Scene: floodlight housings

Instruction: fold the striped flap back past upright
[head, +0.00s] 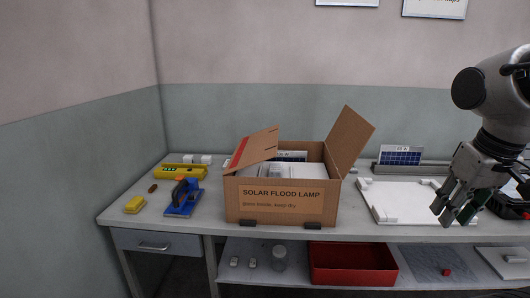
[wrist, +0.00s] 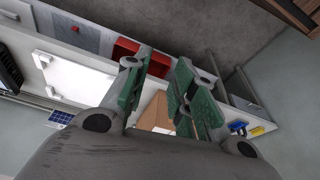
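A cardboard box (head: 235,200) labelled "SOLAR FLOOD LAMP" stands on the bench in the head view. Its left flap (head: 255,148) has a red stripe and leans inward over the opening, tilted up to the right. Its right flap (head: 349,140) stands up and leans outward to the right. White pieces show inside the box. My gripper (head: 452,212) is at the right, well apart from the box, above the white board. In the wrist view my gripper (wrist: 160,95) has its green-padded fingers apart with nothing between them; part of the box (wrist: 156,110) shows beyond them.
A white board (head: 395,205) and a small solar panel (head: 400,155) are at the right. A red bin (head: 352,265) sits on the lower shelf.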

